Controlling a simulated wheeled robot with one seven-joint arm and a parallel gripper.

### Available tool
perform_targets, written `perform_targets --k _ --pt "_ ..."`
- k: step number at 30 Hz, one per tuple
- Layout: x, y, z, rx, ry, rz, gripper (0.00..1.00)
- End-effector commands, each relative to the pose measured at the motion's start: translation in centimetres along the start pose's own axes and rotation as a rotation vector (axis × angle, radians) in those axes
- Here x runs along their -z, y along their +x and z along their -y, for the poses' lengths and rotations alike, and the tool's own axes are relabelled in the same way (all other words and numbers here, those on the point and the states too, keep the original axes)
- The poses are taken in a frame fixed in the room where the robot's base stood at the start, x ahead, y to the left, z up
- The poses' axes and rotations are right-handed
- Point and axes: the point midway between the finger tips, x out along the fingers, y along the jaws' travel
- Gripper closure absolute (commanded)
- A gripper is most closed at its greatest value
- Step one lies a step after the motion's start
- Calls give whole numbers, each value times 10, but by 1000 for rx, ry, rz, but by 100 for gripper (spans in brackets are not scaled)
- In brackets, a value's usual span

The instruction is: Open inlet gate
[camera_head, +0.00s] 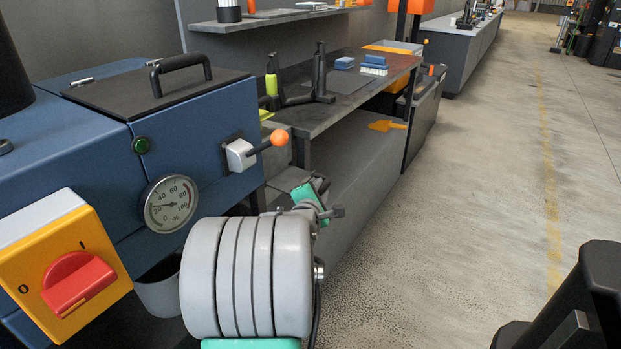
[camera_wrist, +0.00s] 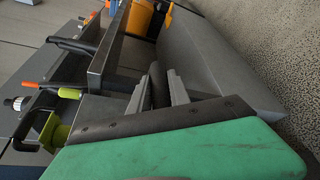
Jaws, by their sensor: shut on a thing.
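A blue machine (camera_head: 60,140) stands at the left in the head view. On its top is a black lid (camera_head: 120,95) with a black handle, lying flat. A lever with an orange ball (camera_head: 278,138) sticks out of a white block on its side. I cannot tell for sure which part is the inlet gate. My gripper (camera_head: 322,208) is beyond my grey arm, low beside the bench, and is mostly hidden there. In the wrist view my gripper (camera_wrist: 160,92) has its grey fingers closed around a dark bar (camera_wrist: 157,82). Where the bar is fixed is hidden.
A yellow switch box (camera_head: 65,265) with a red knob and a round gauge (camera_head: 170,204) are on the machine's front. A dark bench (camera_head: 325,105) with black stands and blue-white brushes runs back. Open concrete floor (camera_head: 490,130) lies to the right.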

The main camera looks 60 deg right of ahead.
Motion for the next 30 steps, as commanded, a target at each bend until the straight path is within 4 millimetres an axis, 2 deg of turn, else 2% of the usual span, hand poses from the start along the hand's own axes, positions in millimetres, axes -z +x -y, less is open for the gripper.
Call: perform_targets --k 1,8,9,16,25,30 --pt "-7 -3 1 3 1 4 100" --pt "-9 -3 6 1 2 5 100" --pt "-10 -3 7 2 3 6 74" --pt "-13 -2 8 5 4 11 56" --pt "-12 -7 6 3 3 10 56" --pt "-12 -39 2 1 3 8 56"
